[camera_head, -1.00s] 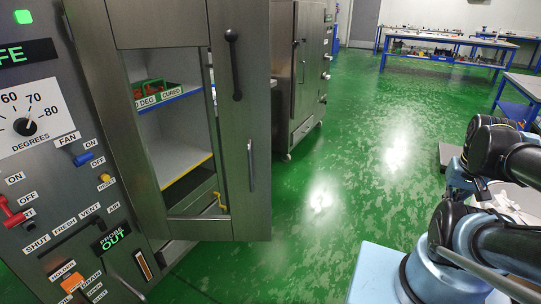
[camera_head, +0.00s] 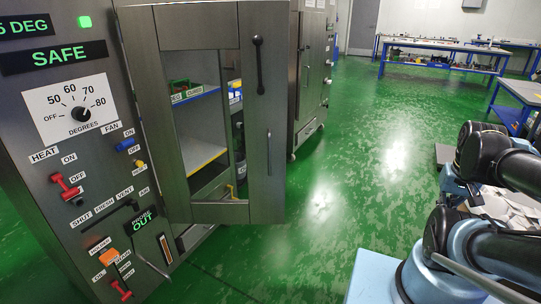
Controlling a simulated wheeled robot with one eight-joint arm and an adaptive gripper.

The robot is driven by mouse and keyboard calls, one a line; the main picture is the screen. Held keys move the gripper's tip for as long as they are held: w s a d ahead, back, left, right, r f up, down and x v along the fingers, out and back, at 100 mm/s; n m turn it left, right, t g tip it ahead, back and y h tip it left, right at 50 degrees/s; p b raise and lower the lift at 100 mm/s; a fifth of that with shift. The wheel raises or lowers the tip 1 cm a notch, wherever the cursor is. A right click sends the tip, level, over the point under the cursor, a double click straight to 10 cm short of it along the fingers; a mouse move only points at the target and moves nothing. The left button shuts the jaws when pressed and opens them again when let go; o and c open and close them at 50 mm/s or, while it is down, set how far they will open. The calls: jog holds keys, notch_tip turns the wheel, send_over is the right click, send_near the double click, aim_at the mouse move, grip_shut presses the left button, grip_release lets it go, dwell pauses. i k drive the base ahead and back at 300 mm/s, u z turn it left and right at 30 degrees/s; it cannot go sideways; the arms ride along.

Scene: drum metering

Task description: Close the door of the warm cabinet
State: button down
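The warm cabinet (camera_head: 137,75) stands at the left, a grey metal body with a control panel. Its door (camera_head: 264,120) stands open: a grey panel with a dark lever handle (camera_head: 258,68) high up and a slim silver bar (camera_head: 269,150) lower down. Shelves with blue and yellow edges and a label reading "CURED" show inside to the left of the handle panel. My gripper is not in view; only links of my arm show at the lower right, well apart from the door.
The control panel has a SAFE display (camera_head: 54,56), a temperature dial (camera_head: 82,114) and several levers. Another grey cabinet (camera_head: 310,75) stands behind the door. Blue-framed tables (camera_head: 440,66) are at the back. Green floor (camera_head: 350,150) is clear in the middle.

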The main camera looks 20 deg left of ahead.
aim_at(147, 32)
jog(key=k, duration=0.6)
jog(key=u, duration=2.1)
jog(key=i, duration=0.5)
